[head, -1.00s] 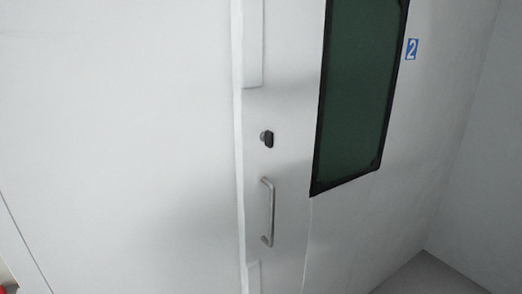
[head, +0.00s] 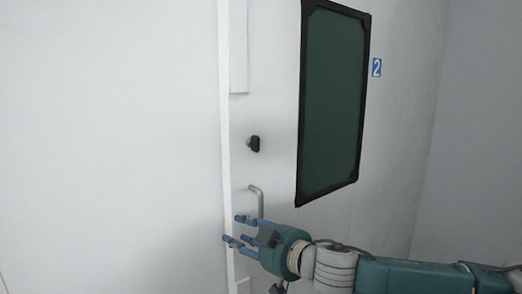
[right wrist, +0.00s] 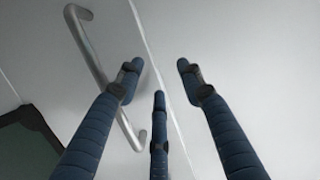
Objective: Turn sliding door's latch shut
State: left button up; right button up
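The sliding door (head: 275,110) is white, with a dark green window. Its latch (head: 254,144) is a small black knob on a silver base, above the bar handle, and nothing touches it. The silver handle (head: 258,197) is upright; its lower part is hidden behind my right gripper (head: 238,231). The right gripper is open and empty, with its blue fingers spread below the latch, in front of the handle's lower part. In the right wrist view the handle (right wrist: 97,62) lies beside and behind the left finger; I cannot tell whether they touch. My left gripper is not in view.
The dark green window (head: 332,105) has a black frame. A blue sign with a 2 (head: 376,67) is on the wall to its right. A raised vertical edge (head: 225,150) runs left of the latch. The white surface farther left is bare.

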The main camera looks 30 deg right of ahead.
jog(key=s+d+r+t, duration=0.1)
jog(key=s+d+r, duration=0.15)
jog(key=r, duration=0.75)
jog(key=m+t, duration=0.2)
send_near(254, 143)
jog(key=w+h+p, duration=0.1)
jog(key=w+p, duration=0.6)
jog(key=w, duration=0.1)
jog(key=shift+w+p, duration=0.35)
jog(key=shift+p, duration=0.05)
